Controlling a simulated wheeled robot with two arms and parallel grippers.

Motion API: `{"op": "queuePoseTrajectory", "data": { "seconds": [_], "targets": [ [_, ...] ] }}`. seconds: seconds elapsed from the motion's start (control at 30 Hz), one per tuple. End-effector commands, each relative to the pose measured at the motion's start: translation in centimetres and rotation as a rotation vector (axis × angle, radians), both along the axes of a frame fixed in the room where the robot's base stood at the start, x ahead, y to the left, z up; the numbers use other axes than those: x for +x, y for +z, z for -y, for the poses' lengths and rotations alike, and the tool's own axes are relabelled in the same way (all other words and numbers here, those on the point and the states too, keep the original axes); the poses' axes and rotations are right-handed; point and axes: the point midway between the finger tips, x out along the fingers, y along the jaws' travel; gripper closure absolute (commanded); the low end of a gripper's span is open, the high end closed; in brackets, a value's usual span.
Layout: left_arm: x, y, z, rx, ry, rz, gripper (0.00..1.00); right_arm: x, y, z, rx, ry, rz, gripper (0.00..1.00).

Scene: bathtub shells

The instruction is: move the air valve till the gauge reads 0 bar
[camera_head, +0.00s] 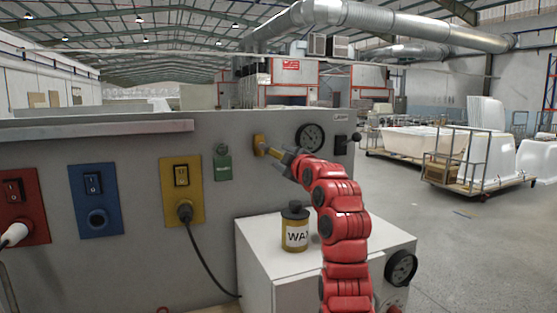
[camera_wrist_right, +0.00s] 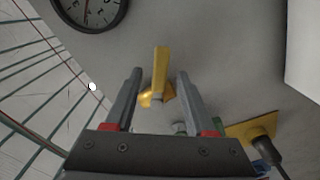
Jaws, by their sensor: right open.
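The yellow air valve handle (camera_head: 260,144) is on the grey panel, left of a round black-rimmed gauge (camera_head: 310,138). The gauge is partly in the right wrist view (camera_wrist_right: 91,8), cut off by the top edge; its reading is too small to tell. My right gripper (camera_head: 281,160) is at the valve, in front of the panel. In the right wrist view its two fingers (camera_wrist_right: 159,73) are open, with the yellow handle (camera_wrist_right: 161,62) showing in the gap between them. I cannot tell whether they touch it. My left gripper is out of view.
A labelled yellow bottle (camera_head: 295,229) stands on the white cabinet (camera_head: 256,254) beside my right arm.

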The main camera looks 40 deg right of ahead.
Motion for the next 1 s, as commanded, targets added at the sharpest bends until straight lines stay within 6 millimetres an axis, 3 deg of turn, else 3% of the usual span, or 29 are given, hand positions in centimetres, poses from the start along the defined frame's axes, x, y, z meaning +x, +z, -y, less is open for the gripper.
{"op": "queuePoseTrajectory", "data": {
  "seconds": [0.53,0.73,1.0],
  "targets": [
    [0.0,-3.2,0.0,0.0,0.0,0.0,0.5,-11.5,-0.1,-2.7,-0.005,-0.003,0.005,0.45],
    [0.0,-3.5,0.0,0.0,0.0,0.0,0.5,-13.2,-0.2,-3.2,-0.001,0.0,-0.002,0.45],
    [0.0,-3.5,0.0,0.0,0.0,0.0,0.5,-13.4,-0.1,-3.2,0.0,0.001,-0.001,0.45]
  ]
}}
